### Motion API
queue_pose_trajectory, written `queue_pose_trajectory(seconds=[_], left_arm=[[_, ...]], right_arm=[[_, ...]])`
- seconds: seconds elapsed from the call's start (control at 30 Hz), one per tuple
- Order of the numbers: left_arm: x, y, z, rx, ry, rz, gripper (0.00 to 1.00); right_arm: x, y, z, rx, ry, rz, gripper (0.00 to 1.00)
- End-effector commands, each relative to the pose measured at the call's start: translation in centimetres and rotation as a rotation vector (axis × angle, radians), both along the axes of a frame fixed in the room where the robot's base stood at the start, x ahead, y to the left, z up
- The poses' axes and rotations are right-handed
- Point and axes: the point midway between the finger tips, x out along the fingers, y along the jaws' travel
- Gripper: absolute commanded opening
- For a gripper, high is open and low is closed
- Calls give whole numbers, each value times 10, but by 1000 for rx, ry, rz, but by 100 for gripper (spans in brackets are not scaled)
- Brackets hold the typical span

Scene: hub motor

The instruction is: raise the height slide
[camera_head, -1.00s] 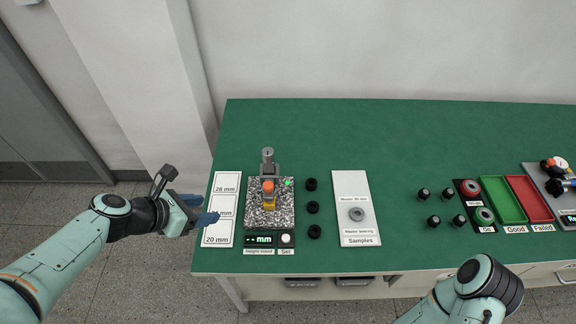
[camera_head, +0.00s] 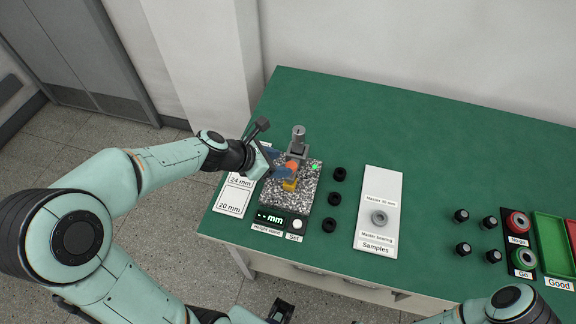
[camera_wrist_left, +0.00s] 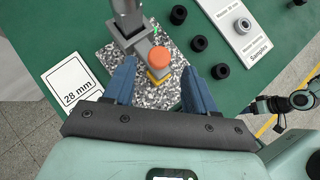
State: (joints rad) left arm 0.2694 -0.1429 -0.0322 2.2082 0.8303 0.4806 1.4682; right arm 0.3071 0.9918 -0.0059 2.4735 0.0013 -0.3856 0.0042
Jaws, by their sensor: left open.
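The height stand has a speckled granite base (camera_head: 302,190) and a grey upright column (camera_head: 298,140). Its slide carries an orange knob (camera_head: 292,166) with a yellow part (camera_head: 290,186) below it. My left gripper (camera_head: 281,165) is at the slide in the head view, its blue fingers partly hidden. In the left wrist view my left gripper (camera_wrist_left: 158,70) is open, with one finger on each side of the orange knob (camera_wrist_left: 158,57) and visible gaps between. Nothing is held. The display (camera_head: 271,218) shows dashes and "mm".
Height cards (camera_head: 235,196) lie left of the stand. Several black rings (camera_head: 338,174) and the samples board (camera_head: 370,238) are on its right. A white Set button (camera_head: 299,225) is in front. Gauges and the green bin (camera_head: 555,240) are further right. The back of the green table is clear.

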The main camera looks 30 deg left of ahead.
Motion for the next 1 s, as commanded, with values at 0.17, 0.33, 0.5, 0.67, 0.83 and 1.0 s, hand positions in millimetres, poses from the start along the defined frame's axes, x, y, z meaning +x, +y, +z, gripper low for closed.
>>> queue_pose_trajectory(seconds=[0.17,0.33,0.5,0.67,0.83,1.0], left_arm=[[17,-11,-23,-1,2,0,56],[25,-15,-30,1,0,1,56],[27,-16,-31,0,-1,2,56],[27,-16,-31,0,-1,2,53],[27,-16,-31,0,-1,2,0],[27,-16,-29,1,0,2,0]], right_arm=[[-5,0,-11,0,6,0,59],[-6,0,-14,0,7,0,59],[-6,0,-14,0,7,0,59],[-6,0,-14,0,7,0,59],[-6,0,-14,0,7,0,59],[-5,0,-12,0,6,0,59]])
